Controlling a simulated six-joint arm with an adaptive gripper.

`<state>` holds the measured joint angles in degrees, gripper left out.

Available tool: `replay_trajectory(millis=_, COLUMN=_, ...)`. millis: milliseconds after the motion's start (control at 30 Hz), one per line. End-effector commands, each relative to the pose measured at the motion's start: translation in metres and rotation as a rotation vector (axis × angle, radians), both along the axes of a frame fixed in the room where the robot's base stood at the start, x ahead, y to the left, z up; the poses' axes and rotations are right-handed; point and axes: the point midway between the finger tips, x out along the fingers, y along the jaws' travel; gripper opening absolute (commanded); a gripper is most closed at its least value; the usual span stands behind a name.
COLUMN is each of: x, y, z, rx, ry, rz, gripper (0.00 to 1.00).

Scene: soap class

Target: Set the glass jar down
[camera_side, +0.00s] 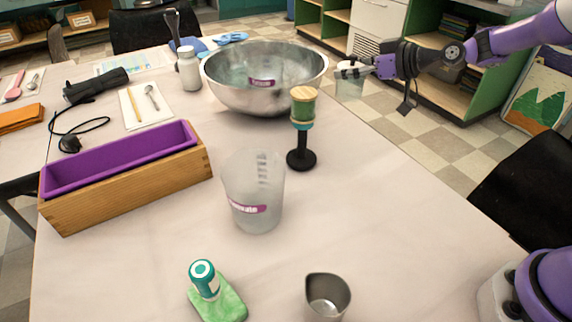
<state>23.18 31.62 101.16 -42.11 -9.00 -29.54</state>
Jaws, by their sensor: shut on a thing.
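My gripper (356,70) is at the upper right, reaching in from the right edge. It is shut on a small clear glass jar (349,88), which hangs below the fingers and is hard to make out against the floor. The jar is to the right of the steel bowl and appears raised, near the table's right edge. I cannot tell its exact height or whether it is over the table. The fingers partly hide its upper part.
A steel bowl (225,90) and a green spool-like piece on a black stand (302,158) are nearest. The table's right-centre (390,190) is clear.

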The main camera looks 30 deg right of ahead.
Motion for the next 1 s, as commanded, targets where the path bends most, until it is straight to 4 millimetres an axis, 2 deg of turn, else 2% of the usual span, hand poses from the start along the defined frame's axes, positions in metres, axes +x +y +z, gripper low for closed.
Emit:
replay_trajectory(millis=33, x=-0.005, y=-0.001, z=0.014, rx=-0.002, ry=-0.006, rz=-0.003, gripper=0.25)
replay_trajectory(millis=200, x=-0.035, y=0.001, z=0.058, rx=-0.004, ry=-0.009, rz=-0.02, gripper=0.25)
replay_trajectory(millis=300, x=-0.052, y=0.004, z=0.077, rx=-0.003, ry=-0.008, rz=-0.029, gripper=0.25)
replay_trajectory(millis=500, x=-0.08, y=0.009, z=0.099, rx=-0.001, ry=-0.006, rz=-0.043, gripper=0.25)
replay_trajectory(millis=800, x=-0.117, y=0.023, z=0.113, rx=0.0, ry=-0.004, rz=-0.037, gripper=0.25)
replay_trajectory(millis=867, x=-0.127, y=0.029, z=0.111, rx=0.0, ry=-0.003, rz=-0.018, gripper=0.25)
replay_trajectory(millis=1000, x=-0.142, y=0.049, z=0.094, rx=0.007, ry=0.003, rz=0.088, gripper=0.25)
